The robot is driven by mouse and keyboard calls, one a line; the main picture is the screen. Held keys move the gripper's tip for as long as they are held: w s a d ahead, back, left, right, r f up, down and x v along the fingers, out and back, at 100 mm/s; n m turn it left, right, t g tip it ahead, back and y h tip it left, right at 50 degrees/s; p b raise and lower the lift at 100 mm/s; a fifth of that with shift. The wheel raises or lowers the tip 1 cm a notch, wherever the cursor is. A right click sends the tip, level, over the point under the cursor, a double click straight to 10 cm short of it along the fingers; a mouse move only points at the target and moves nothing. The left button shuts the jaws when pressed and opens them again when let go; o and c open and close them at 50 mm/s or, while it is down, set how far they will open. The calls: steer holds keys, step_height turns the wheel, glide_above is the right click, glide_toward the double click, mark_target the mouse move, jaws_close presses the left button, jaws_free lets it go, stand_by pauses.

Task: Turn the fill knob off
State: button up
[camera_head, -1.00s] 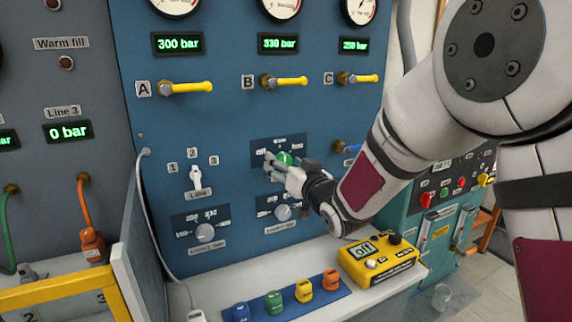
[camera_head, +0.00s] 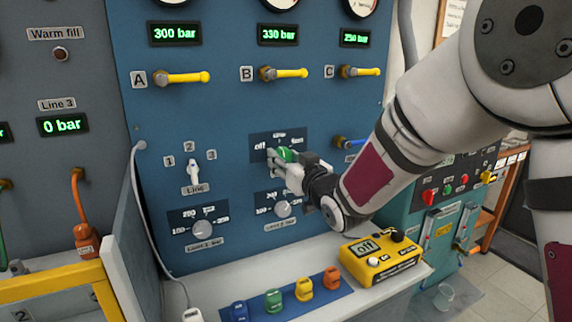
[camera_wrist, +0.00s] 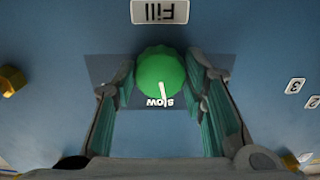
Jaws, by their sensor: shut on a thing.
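The green fill knob (camera_head: 287,154) is on the blue panel, in the middle of a dark label plate (camera_head: 262,143) with "off" at its left. My gripper (camera_head: 281,158) reaches it from the lower right and partly hides it. In the wrist view, the knob (camera_wrist: 161,73) sits between my two fingers (camera_wrist: 160,84), which are shut on its sides. Its white pointer line points at the word "slow", which appears upside down. The "Fill" tag (camera_wrist: 160,11) is also upside down there.
Below are two limit knobs (camera_head: 202,229) (camera_head: 283,208), and at left the line selector (camera_head: 194,171). Yellow-handled valves (camera_head: 184,77) are above. A yellow meter (camera_head: 377,260) and several coloured plugs (camera_head: 304,289) are on the bench. A blue-handled valve (camera_head: 352,142) is near my arm.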

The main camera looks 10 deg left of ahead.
steer(key=n+b, duration=0.9)
steer(key=b, duration=0.2)
steer(key=shift+f+n, duration=0.1)
steer(key=shift+n, duration=0.3)
steer(key=shift+b, duration=0.35)
steer(key=o, duration=1.2)
steer(key=shift+c, duration=0.2)
steer(key=v, duration=1.2)
